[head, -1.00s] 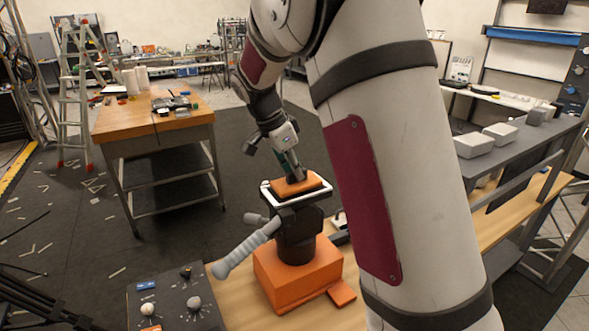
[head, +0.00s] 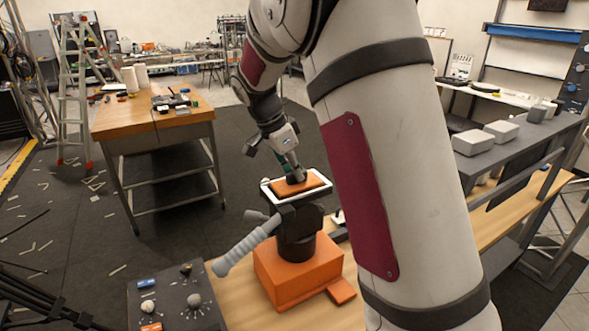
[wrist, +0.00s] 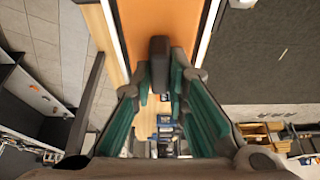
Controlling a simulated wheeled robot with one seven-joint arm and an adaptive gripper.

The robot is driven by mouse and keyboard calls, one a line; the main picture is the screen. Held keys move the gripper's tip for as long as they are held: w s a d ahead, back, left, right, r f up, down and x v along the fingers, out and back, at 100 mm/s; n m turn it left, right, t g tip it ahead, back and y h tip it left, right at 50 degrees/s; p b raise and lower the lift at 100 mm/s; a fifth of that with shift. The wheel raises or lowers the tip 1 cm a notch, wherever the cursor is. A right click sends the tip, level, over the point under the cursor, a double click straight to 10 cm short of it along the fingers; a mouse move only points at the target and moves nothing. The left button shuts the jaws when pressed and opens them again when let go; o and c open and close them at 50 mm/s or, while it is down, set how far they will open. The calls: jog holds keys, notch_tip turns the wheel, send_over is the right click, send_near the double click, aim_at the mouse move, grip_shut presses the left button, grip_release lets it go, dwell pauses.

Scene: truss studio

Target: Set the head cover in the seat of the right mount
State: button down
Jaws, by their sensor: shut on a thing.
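The head cover (head: 314,183) is a flat orange plate with a dark knob, which shows in the wrist view (wrist: 158,62). My gripper (head: 294,178) is shut on the knob, its green-padded fingers on either side of it. The cover lies at the white-rimmed top (head: 284,199) of a mount. White edges flank the plate in the wrist view. I cannot tell whether it is fully down in the seat. The mount has a dark neck (head: 297,230), an orange base (head: 300,273) and a grey ribbed handle (head: 246,248). My arm hides the area to its right.
The mount stands on a wooden bench (head: 235,297) with a control panel (head: 172,303) at its front left. A small orange block (head: 341,291) lies beside the base. A wooden worktable (head: 130,122) and a ladder (head: 75,95) stand farther back.

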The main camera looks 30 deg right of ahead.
jog(key=c, duration=1.5)
grip_release()
jog(key=v, duration=1.2)
jog(key=s+a+r+n+t+y, duration=0.2)
jog(key=s+n, duration=0.3)
jog(key=s, duration=0.3)
jog(key=s+a+r+n+t+y, duration=0.1)
jog(key=s+a+n, duration=0.2)
jog(key=s+n, duration=0.35)
jog(key=s+a+f+n+t, duration=0.1)
jog(key=s+n, duration=0.1)
jog(key=s, duration=0.2)
jog(key=s+a+f+n+y, duration=0.1)
jog(key=s+n, duration=0.1)
jog(key=s, duration=0.3)
jog(key=s+a+f+n+t, duration=0.1)
jog(key=s+a+f+n, duration=0.1)
jog(key=s, duration=0.3)
jog(key=shift+f+n+t, duration=0.1)
jog(key=shift+n+t, duration=0.15)
jog(key=shift+t, duration=0.05)
